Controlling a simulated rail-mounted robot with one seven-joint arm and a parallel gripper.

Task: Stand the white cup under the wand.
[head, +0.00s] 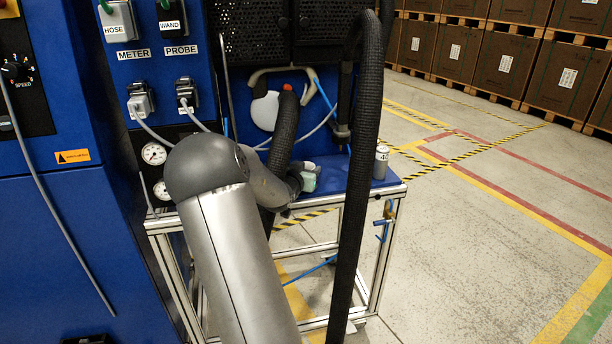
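I cannot make out a white cup for certain. A small pale, greenish-white thing (311,176) shows at the end of my arm, low over the blue bench top. I cannot tell whether it is the cup or part of my gripper. My arm reaches from the bottom of the view to the bench and hides my gripper's fingers. A dark upright rod with a metal fitting (341,128), possibly the wand, hangs at the back of the bench. A grey labelled can (381,162) stands upright at the bench's right end.
The blue bench top (360,185) sits on an aluminium frame. A thick black hose (362,130) hangs down in front of it. The blue cabinet (60,215) stands at left, with the WAND socket (170,18) and cables. Pallets of boxes (505,68) stand beyond open floor.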

